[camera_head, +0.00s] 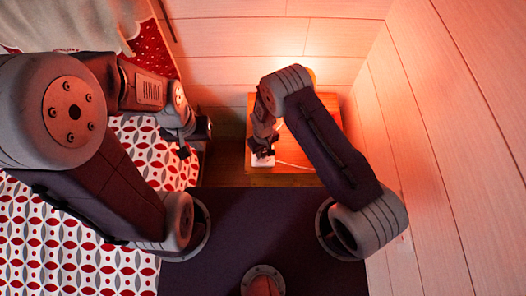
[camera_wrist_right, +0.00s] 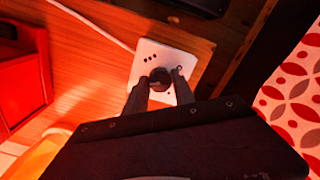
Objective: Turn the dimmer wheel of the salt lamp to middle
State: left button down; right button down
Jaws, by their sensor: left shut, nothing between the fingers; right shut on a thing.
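The dimmer is a small white box (camera_wrist_right: 178,57) on a wooden top, with a round dark wheel (camera_wrist_right: 159,76) on it. Several small dark marks are printed on the box around the wheel. In the head view the white box (camera_head: 262,161) shows beneath my right gripper (camera_head: 262,150). In the right wrist view my right gripper (camera_wrist_right: 160,84) is shut on the wheel, one finger on each side. The salt lamp is mostly hidden behind my right arm; an orange edge (camera_head: 310,74) shows in the head view. My left gripper (camera_head: 184,152) is shut and empty, left of the nightstand.
The wooden nightstand (camera_head: 295,180) stands against the plank wall. A white cable (camera_wrist_right: 95,22) runs from the dimmer across its top. A red box-like thing (camera_wrist_right: 20,75) is at the left in the wrist view. The bed with patterned cover (camera_head: 60,240) is at the left.

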aim_at(263, 152)
jog(key=shift+n, duration=1.7)
jog(key=c, duration=1)
grip_release()
jog(key=shift+c, duration=0.2)
notch_tip(263, 152, up, 9)
jog(key=shift+r, duration=0.1)
